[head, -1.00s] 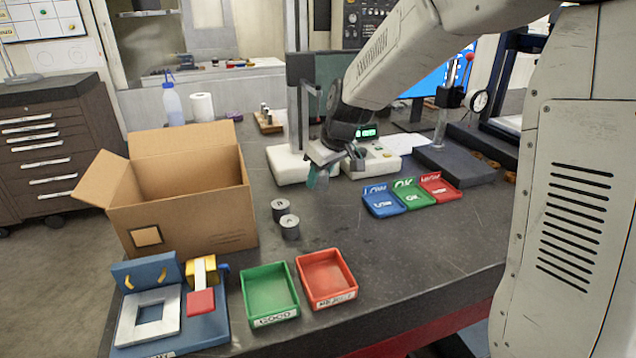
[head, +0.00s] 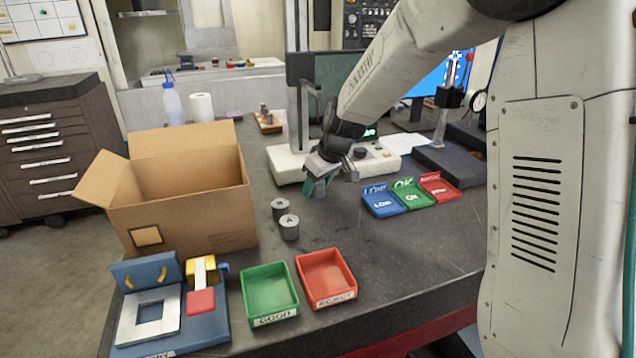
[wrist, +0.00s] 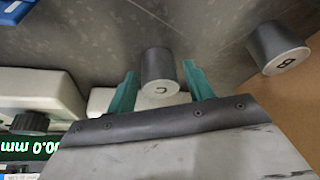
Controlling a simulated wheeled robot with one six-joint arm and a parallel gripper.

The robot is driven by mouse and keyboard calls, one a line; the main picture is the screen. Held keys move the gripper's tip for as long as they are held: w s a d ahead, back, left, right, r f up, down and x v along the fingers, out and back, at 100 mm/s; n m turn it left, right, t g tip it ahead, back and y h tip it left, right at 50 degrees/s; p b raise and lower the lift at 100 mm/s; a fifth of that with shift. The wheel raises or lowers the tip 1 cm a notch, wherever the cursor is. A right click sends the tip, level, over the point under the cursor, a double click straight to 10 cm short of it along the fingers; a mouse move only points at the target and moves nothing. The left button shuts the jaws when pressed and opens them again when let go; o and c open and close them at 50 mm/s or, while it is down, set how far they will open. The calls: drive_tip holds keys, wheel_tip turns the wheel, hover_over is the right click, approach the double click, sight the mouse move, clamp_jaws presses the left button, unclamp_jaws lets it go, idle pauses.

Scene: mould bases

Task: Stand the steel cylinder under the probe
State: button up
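My gripper (head: 318,188) is open above the bench, in front of the white gauge base (head: 288,165) with its upright column. In the wrist view its teal fingers (wrist: 162,80) are either side of a grey steel cylinder marked C (wrist: 159,68), with small gaps apparent.
A cardboard box (head: 190,213) stands left of the cylinders. Green (head: 269,293) and red (head: 326,279) trays lie in front, beside a blue fixture (head: 200,332). Blue, green and red small trays (head: 412,197) lie right. A dial-gauge stand (head: 448,165) is behind them.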

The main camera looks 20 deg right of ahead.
drive_tip(key=shift+r, duration=0.15)
drive_tip(key=v, duration=1.1)
drive_tip(key=s+d+m+g+h, duration=0.1)
drive_tip(key=s+m, duration=0.4)
drive_tip(key=s, duration=2.9)
drive_tip(key=shift+s+r+g+h, duration=0.35)
drive_tip(key=shift+g+h, duration=0.15)
drive_tip(key=shift+g, duration=0.4)
